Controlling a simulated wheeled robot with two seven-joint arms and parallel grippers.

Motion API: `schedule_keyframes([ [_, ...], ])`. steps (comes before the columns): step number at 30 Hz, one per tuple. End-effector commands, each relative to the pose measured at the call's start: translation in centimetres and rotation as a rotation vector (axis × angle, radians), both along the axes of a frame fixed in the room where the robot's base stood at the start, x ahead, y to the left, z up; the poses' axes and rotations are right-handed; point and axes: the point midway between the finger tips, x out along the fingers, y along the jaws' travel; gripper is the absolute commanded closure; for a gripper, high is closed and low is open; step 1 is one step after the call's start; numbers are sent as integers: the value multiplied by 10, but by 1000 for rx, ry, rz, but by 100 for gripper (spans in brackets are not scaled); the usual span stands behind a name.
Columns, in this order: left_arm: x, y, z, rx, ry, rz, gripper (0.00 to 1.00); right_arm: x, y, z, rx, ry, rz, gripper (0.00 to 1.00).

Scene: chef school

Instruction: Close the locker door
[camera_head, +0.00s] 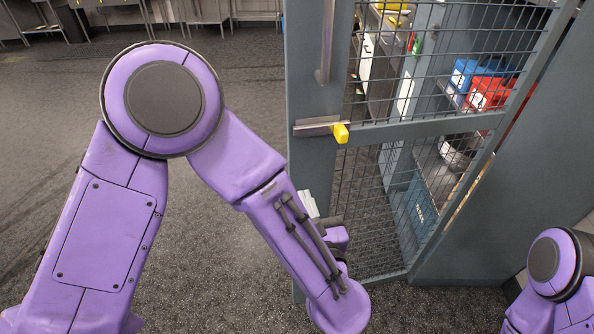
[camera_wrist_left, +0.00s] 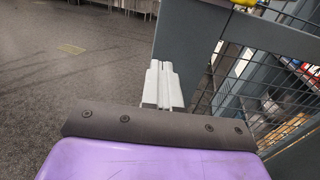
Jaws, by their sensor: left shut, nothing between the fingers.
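The locker door (camera_head: 306,90) is a grey metal frame with wire mesh, standing open and swung out toward me. It has a vertical handle (camera_head: 326,45) and a latch with a yellow knob (camera_head: 341,133) on its free side. In the left wrist view the door frame (camera_wrist_left: 185,48) rises just beyond the fingertips. My left gripper (camera_head: 309,204) has its white fingers shut and empty beside the lower part of the door's free-side post; its fingers (camera_wrist_left: 162,82) also show in the left wrist view. I cannot tell whether they touch the door. My right gripper is out of view.
Through the mesh, the locker shelves hold a blue box (camera_head: 466,72) and a red box (camera_head: 490,92). A grey locker side panel (camera_head: 515,190) stands at the right. The dark carpet is open to the left of the door, with metal tables (camera_head: 205,14) far back.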

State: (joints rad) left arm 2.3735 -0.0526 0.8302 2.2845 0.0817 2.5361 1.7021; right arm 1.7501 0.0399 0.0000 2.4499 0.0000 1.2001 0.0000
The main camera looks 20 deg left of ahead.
Motion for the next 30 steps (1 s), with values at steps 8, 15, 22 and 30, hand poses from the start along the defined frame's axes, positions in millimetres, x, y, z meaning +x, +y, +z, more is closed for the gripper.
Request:
schedule_keyframes([
  [8, 50, 31, 3, 1, 2, 3, 100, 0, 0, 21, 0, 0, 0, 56],
  [15, 70, 43, 1, 3, 2, -1, 100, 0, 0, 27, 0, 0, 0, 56],
  [22, 72, 44, -1, 3, 2, -1, 100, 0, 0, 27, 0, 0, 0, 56],
  [30, 77, 51, -1, 1, 2, -8, 100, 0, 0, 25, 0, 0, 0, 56],
])
